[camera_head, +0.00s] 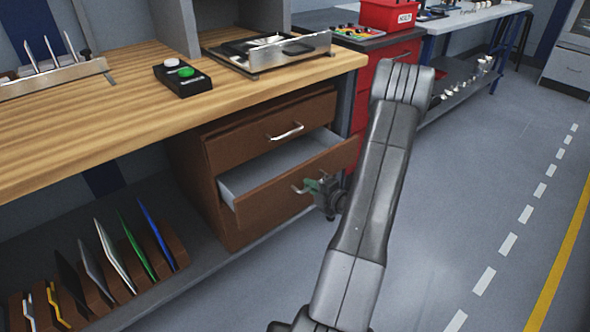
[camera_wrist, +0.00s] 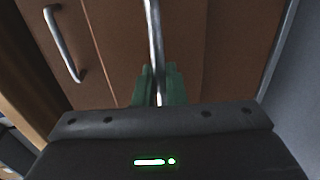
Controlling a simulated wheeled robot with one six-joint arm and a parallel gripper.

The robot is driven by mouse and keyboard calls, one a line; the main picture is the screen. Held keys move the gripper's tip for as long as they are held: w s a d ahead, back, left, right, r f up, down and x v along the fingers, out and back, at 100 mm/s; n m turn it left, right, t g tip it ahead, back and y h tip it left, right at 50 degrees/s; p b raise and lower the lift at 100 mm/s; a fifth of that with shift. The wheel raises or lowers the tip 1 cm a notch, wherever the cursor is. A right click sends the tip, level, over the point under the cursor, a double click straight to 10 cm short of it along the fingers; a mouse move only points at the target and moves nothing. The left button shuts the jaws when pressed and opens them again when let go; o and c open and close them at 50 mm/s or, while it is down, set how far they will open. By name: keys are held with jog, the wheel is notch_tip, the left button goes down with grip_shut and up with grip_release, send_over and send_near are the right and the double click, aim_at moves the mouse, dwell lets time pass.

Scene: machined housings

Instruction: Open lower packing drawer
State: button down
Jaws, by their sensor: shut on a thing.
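The lower packing drawer (camera_head: 285,190) is brown wood with a pale grey inside, and it stands part way out of the cabinet under the bench. My gripper (camera_head: 318,188) is at its front, shut on the drawer's metal handle. In the wrist view the green fingers of my gripper (camera_wrist: 158,84) close around the lower drawer handle (camera_wrist: 154,40).
A wooden bench top (camera_head: 100,125) overhangs the cabinet and carries a black button box (camera_head: 183,77) and a metal tray fixture (camera_head: 268,50). Upright coloured panels (camera_head: 130,245) stand on the low shelf at left. A red cabinet (camera_head: 375,75) is behind my arm. Floor at right is clear.

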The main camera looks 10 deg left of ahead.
jog(key=f+p+v, duration=0.2)
jog(key=v, duration=0.7)
jog(key=f+p+v, duration=0.2)
jog(key=v, duration=0.7)
jog(key=shift+s+d, duration=0.35)
jog(key=shift+d, duration=0.15)
jog(key=c, duration=1.6)
grip_release()
jog(key=shift+c, duration=0.2)
jog(key=p+v, duration=0.2)
jog(key=v, duration=1.1)
jog(key=shift+s+d+p, duration=0.2)
jog(key=shift+d+p, duration=0.1)
jog(key=shift+d, duration=0.05)
jog(key=shift+r, duration=0.1)
